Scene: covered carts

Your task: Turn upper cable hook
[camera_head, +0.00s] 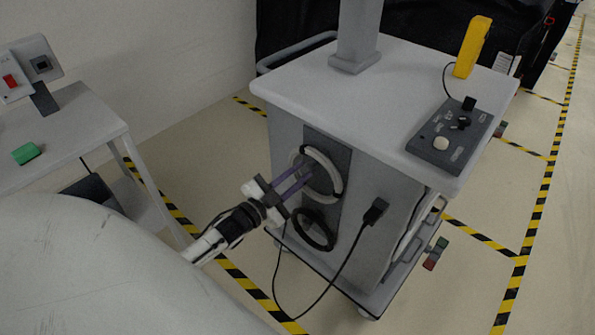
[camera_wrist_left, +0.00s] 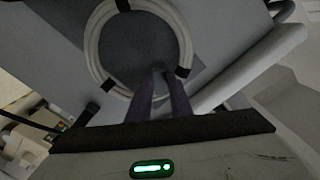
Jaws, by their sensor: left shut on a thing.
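The upper cable hook (camera_wrist_left: 158,68) is a small grey piece on a dark panel of the grey cart, inside a coiled white cable (camera_wrist_left: 91,50). The white coil also shows in the head view (camera_head: 338,172), with black bands around it. My left gripper (camera_head: 304,172) reaches in from the left. Its two purple fingers, which also show in the left wrist view (camera_wrist_left: 158,80), are closed together on the hook. The fingertips hide most of the hook. My right gripper is not in view.
A black cable coil (camera_head: 314,230) hangs below. A black plug (camera_head: 376,211) on the cart front trails a cable to the floor. The cart top (camera_head: 400,85) carries a control box (camera_head: 455,132) and a yellow device (camera_head: 473,46). A side table (camera_head: 75,125) stands left.

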